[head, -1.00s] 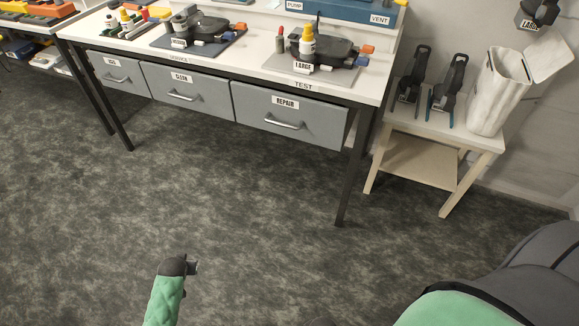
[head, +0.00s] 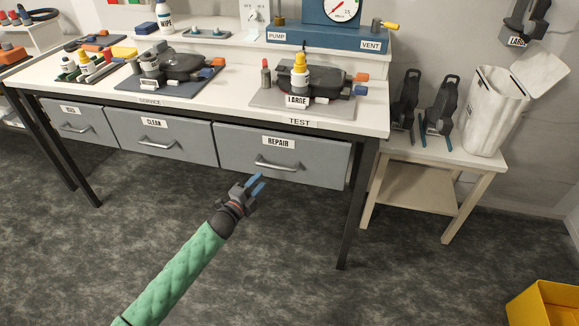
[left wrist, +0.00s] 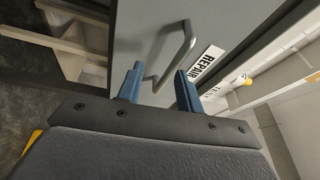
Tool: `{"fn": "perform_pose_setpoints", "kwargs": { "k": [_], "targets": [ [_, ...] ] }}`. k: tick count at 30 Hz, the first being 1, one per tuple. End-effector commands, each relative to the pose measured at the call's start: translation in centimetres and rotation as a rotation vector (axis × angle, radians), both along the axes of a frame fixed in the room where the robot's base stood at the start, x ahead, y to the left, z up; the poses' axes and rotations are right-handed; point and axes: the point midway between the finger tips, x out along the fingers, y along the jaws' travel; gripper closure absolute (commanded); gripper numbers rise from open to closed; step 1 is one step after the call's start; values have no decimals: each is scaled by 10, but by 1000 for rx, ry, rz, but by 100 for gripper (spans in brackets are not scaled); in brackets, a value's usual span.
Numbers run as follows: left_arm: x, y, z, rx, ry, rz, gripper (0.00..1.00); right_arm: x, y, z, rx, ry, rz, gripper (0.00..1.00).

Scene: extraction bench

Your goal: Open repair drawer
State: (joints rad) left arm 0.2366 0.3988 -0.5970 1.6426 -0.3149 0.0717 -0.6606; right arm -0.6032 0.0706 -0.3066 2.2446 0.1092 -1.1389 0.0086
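The repair drawer (head: 310,160) is the grey drawer at the right under the bench, with a REPAIR label (head: 278,142). It is closed. Its metal bar handle (head: 277,165) is at the middle of the front. My left gripper (head: 257,184) is just below and in front of the handle, its blue fingers apart and empty. In the left wrist view the handle (left wrist: 176,53) lies ahead of the fingers, its near end between the open fingertips (left wrist: 158,78). I cannot tell whether they touch it. My right gripper is not in view.
The CLEAN drawer (head: 160,140) and another drawer (head: 79,123) are closed to the left. A dark bench leg (head: 357,205) stands right of the repair drawer. A small side table (head: 440,150) and a yellow container (head: 545,305) are at the right. The floor in front is clear.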

Motion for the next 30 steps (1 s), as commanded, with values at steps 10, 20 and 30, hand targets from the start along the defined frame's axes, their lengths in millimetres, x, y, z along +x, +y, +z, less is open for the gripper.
{"fn": "perform_pose_setpoints", "kwargs": {
  "k": [10,20,30],
  "targets": [
    [-9,-14,17,110,-197,-59,64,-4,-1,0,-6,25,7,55],
    [24,-42,26,109,-195,-58,64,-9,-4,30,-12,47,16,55],
    [45,-61,30,108,-194,-58,64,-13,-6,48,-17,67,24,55]
  ]
}}
